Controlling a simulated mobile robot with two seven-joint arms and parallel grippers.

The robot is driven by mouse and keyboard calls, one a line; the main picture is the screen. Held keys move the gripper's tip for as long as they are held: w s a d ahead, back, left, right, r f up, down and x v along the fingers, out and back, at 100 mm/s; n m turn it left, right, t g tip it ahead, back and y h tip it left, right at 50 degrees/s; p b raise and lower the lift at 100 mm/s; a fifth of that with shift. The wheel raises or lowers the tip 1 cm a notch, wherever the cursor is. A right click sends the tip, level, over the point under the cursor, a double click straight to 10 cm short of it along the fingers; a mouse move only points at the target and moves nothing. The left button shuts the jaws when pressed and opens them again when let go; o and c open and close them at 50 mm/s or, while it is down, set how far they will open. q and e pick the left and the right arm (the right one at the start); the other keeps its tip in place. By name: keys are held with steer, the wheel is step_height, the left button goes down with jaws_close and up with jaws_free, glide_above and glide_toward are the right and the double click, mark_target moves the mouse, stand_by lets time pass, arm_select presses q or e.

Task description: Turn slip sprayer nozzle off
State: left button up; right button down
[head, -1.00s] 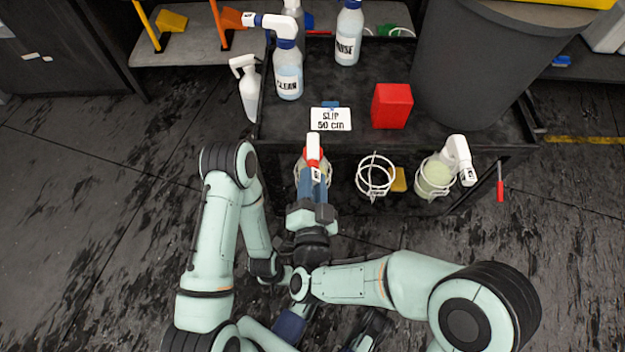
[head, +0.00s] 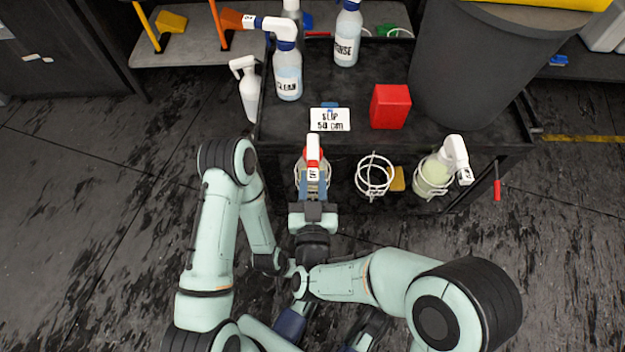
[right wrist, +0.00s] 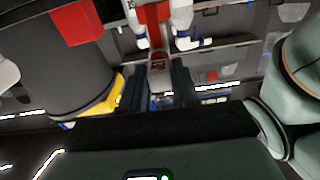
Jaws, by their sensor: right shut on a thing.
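The slip sprayer (head: 313,158) has a white and red head with a small label. It sits in a white wire ring at the front edge of the cart, below a "SLIP 50 cm" card (head: 330,119). My right gripper (head: 314,188) is at the near side of the sprayer's head, one finger on each side, shut on its nozzle. In the right wrist view, the red and white head (right wrist: 155,18) stands beyond the fingers, with a clear, labelled part between them; the exact contact is hard to make out. My left arm is folded at the left; its gripper cannot be seen.
An empty wire ring (head: 374,176) and another sprayer (head: 436,172) in a ring are to the right. On the cart stand a red block (head: 390,106), a "CLEAN" bottle (head: 288,75), a "RINSE" bottle (head: 347,40) and a dark bin (head: 468,70). Bare floor lies left.

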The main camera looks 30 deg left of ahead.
arm_select(q)
steer(key=shift+w, duration=0.1)
stand_by(0.4)
arm_select(e)
steer(key=c, duration=0.9)
jaws_free()
